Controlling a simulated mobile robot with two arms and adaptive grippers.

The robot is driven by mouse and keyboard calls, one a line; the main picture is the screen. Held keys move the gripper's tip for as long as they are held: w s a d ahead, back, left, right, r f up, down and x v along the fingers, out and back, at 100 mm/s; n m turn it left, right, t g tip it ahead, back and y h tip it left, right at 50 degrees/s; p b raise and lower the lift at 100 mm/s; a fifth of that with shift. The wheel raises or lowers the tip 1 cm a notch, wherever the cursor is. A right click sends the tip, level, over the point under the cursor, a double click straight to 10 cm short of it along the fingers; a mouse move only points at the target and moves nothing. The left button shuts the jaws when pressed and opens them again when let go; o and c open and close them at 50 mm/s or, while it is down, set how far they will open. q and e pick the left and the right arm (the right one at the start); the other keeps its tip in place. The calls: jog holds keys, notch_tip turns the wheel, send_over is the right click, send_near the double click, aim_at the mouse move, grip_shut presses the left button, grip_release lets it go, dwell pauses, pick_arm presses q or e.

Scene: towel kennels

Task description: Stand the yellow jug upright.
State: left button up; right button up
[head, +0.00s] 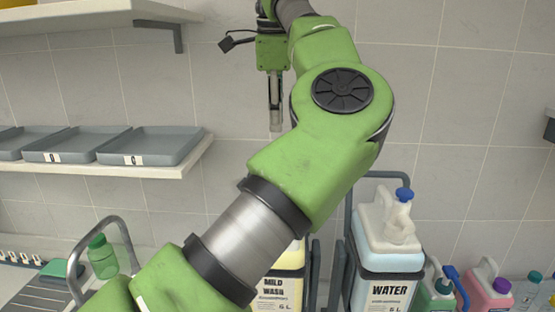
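A pale yellow container (287,258) labelled "MILD WASH" shows at the bottom centre in the head view. My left arm hides its upper and left parts; its label reads upright. I cannot tell whether it is the yellow jug of the task, and no other yellow jug shows. My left gripper (275,118) hangs pointing down in front of the tiled wall, high above and apart from the containers. Its fingers are seen nearly edge-on, so I cannot tell if they are open; nothing shows in them. My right gripper is out of view.
A "WATER" container (382,284) with a blue-capped white top stands right of centre. Green (434,290) and pink (487,287) jugs stand farther right. A shelf (190,160) with grey trays (150,146) is at left. A green bottle (102,258) is below it.

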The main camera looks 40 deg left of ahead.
pick_arm(q)
jog(key=f, duration=0.3)
jog(key=w+a+f+p, duration=0.1)
jog(key=f, duration=0.3)
jog(key=f+p, duration=0.1)
jog(key=f, duration=0.3)
jog(key=shift+w+a, duration=0.25)
jog(key=shift+w, duration=0.15)
jog(key=shift+f, duration=0.7)
grip_shut()
jog(key=shift+a, duration=0.1)
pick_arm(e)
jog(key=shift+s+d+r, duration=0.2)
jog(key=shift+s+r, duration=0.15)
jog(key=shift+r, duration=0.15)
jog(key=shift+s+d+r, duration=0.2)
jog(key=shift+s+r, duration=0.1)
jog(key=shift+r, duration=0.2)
